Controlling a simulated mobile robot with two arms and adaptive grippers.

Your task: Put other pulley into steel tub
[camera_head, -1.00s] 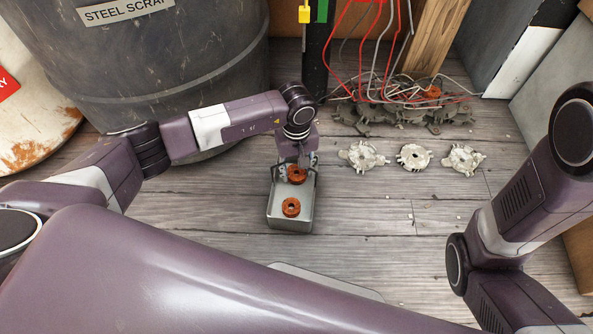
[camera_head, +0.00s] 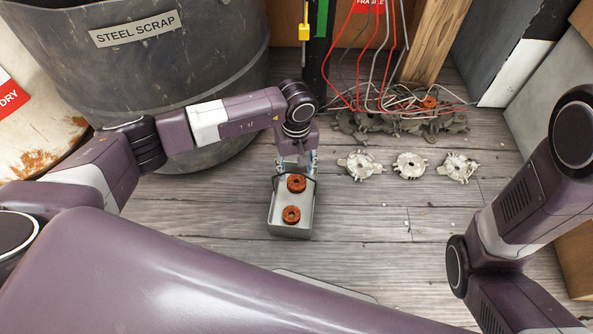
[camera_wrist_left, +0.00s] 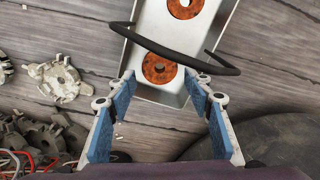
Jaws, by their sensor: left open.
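Two orange-brown ring-shaped pulleys lie in a small grey metal box (camera_head: 291,230) with a black handle (camera_wrist_left: 166,50). The far pulley (camera_head: 296,183) is at the end closest to my left gripper (camera_head: 297,170); the near pulley (camera_head: 291,214) is at the other end. My left gripper is open and empty, pointing down at the box's far end. In the left wrist view its blue-padded fingers (camera_wrist_left: 160,78) are apart, with one pulley (camera_wrist_left: 159,68) between their tips. A large grey tub (camera_head: 215,70) labelled STEEL SCRAP stands behind my left arm. My right gripper is out of view.
Three pale metal end housings (camera_head: 409,165) lie in a row on the plank floor right of the box. Behind them are darker castings (camera_head: 400,126) under red and grey wires. A rusty white drum (camera_head: 45,130) stands at left.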

